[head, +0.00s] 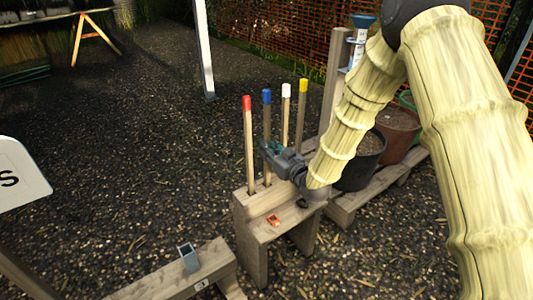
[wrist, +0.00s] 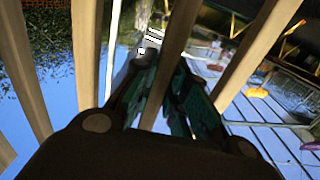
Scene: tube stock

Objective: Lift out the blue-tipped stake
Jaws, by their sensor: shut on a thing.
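The blue-tipped stake (head: 267,120) stands upright in a wooden block (head: 262,200), second from the left in a row of stakes. Its lower end meets the block's top. My gripper (head: 268,150) comes from the right and is shut on this stake partway up its shaft. In the wrist view a wooden shaft (wrist: 175,45) runs between the dark green fingers of my gripper (wrist: 160,95); its coloured tip is not visible there.
A red-tipped stake (head: 249,145) stands just left, a white-tipped stake (head: 286,115) and a yellow-tipped stake (head: 301,110) just right. A small orange item (head: 273,220) lies on the lower step. Plant pots (head: 360,165) stand behind at right. Gravel ahead is open.

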